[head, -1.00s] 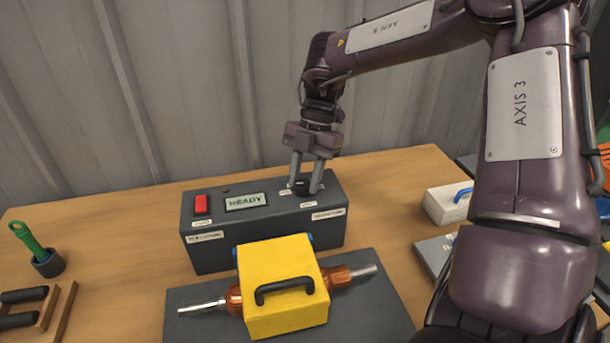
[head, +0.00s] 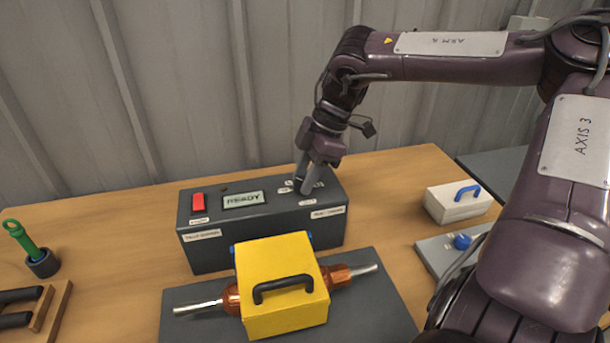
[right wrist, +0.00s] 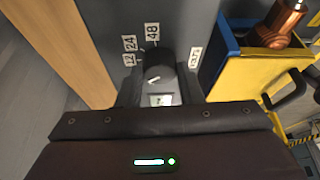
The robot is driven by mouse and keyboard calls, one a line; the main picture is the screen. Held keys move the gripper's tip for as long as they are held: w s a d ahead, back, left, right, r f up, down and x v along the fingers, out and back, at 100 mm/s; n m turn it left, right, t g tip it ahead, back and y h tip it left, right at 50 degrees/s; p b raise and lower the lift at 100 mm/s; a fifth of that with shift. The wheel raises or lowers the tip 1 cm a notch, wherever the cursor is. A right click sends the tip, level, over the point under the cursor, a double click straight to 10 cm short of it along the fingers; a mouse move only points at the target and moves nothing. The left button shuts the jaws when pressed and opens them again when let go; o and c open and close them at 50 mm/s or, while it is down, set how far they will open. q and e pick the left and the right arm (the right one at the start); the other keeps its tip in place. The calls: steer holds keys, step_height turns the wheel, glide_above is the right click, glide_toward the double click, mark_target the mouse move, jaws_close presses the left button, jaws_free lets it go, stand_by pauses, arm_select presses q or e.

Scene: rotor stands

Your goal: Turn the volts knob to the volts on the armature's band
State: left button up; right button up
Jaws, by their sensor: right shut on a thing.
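The volts knob (right wrist: 158,64) is a dark round knob on top of the grey tester box (head: 262,248). In the right wrist view labels 12, 24 and 48 stand around its far side; which one it points at I cannot tell. My right gripper (head: 308,186) is shut on the knob from above, tilted and turned; it also shows in the right wrist view (right wrist: 155,92). The armature (head: 338,276), copper-brown with a steel shaft, lies under a yellow cover (head: 285,315) in front of the box. I cannot see its band. My left gripper is out of view.
The box carries a red switch (head: 198,203) and a display (head: 243,200) reading READY. A dark mat (head: 375,310) lies under the armature. A white block with a blue handle (head: 458,204) and a grey plate with a blue knob (head: 440,250) stand right. A green-handled tool (head: 24,237) stands left.

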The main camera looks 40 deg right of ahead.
steer(key=m+t, duration=0.1)
steer(key=m, duration=0.2)
steer(key=shift+r+m+h, duration=0.15)
steer(key=shift+m+h, duration=0.25)
steer(key=m+t+p, duration=0.1)
steer(key=m, duration=0.1)
steer(key=shift+a+m+h, duration=0.1)
steer(key=shift+m+h, duration=0.2)
steer(key=shift+h, duration=0.1)
steer(key=m+h+p, duration=0.1)
steer(key=m, duration=0.1)
steer(key=m+h+p, duration=0.1)
steer(key=m, duration=0.2)
steer(key=shift+s+a+t+p, duration=0.1)
steer(key=shift+t+p, duration=0.3)
steer(key=shift+m+h, duration=0.4)
steer(key=shift+m, duration=0.6)
steer(key=shift+a+m+h, duration=0.1)
steer(key=shift+m+h, duration=0.3)
steer(key=shift+m, duration=0.7)
steer(key=o, duration=1)
steer(key=shift+c, duration=0.2)
